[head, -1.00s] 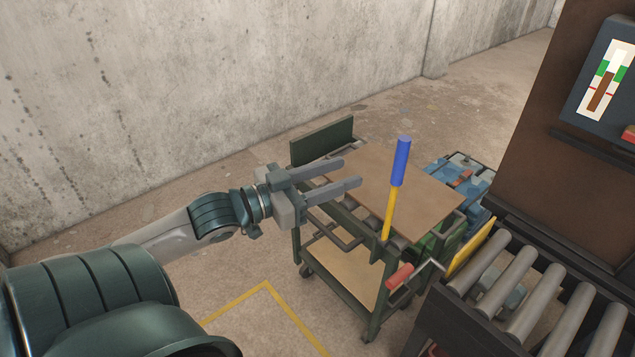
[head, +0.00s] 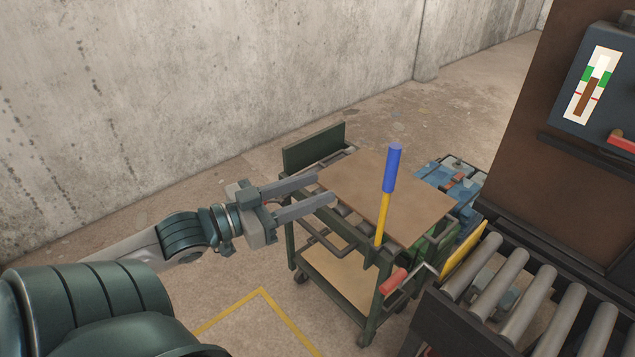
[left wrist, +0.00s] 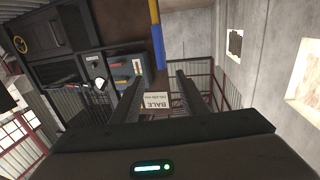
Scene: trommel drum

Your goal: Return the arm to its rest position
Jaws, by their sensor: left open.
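My left gripper (head: 325,190) is open and empty in the head view. Its two parallel fingers point right, at the near left edge of the cart's brown top (head: 350,182). A lever with a blue grip (head: 392,168) and yellow shaft (head: 382,220) stands nearly upright to the right of the fingertips, clear of them. In the left wrist view the open fingers (left wrist: 160,82) have nothing between them, and the blue and yellow lever (left wrist: 157,40) shows beyond them. My right gripper is in neither view.
The green wheeled cart (head: 372,320) has a red-handled crank (head: 393,281) in front. A roller conveyor (head: 535,300) and a brown cabinet (head: 560,170) with a gauge (head: 592,85) stand at right. A concrete wall (head: 200,80) runs behind. Floor left of the cart is open.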

